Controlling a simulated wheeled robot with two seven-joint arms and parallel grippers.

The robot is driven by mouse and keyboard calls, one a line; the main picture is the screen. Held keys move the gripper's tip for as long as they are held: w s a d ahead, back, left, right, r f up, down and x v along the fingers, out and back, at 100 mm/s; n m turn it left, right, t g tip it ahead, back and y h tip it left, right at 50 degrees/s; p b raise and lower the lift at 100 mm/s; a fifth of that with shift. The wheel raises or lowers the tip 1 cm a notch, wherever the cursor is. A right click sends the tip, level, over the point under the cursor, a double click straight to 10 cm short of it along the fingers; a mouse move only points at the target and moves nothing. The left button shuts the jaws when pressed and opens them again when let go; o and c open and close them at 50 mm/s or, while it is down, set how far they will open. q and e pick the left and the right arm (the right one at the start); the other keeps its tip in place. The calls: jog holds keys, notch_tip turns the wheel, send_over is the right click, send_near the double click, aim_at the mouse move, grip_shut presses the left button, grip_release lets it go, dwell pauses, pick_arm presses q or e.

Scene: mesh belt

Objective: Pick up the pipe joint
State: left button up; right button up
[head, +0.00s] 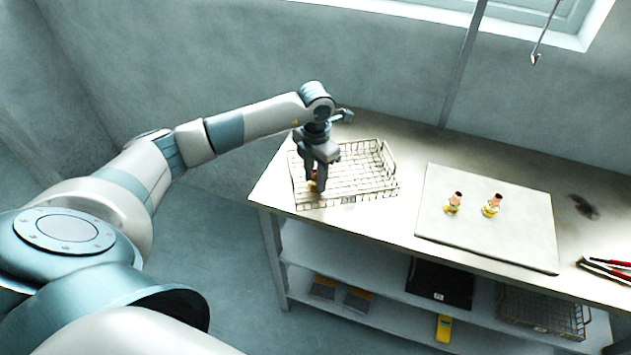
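Two pipe joints, brass-yellow with copper-coloured ends, stand apart on the pale board: a left one (453,202) and a right one (492,205). My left gripper (317,187) points down over the left part of the wire mesh basket (372,190). A small yellow and copper piece, seemingly another pipe joint (312,184), shows at its fingers, partly hidden by them. I cannot tell whether the fingers grip it or stand around it. My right gripper is not in view.
The pale board (520,245) lies mid-table, right of the basket. Red-handled pliers (606,268) lie at the table's right edge, near a dark smudge (584,207). A shelf below holds a black case (440,284), a yellow tool (443,328) and another wire basket (540,312).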

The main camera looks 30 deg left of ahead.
pick_arm(q)
jog(key=shift+r, duration=0.1)
jog(key=shift+w+r+b, duration=0.1)
jog(key=shift+r+b, duration=0.4)
jog(key=r, duration=0.1)
jog(key=r+b, duration=0.1)
jog(key=d+r+b, duration=0.1)
jog(key=shift+w, duration=0.3)
jog(key=w+d+r+b, duration=0.4)
jog(key=w+d+r, duration=0.2)
jog(key=d, duration=0.2)
jog(key=shift+d+r+b, duration=0.3)
jog(key=shift+r+b, duration=0.05)
jog(key=shift+r, duration=0.05)
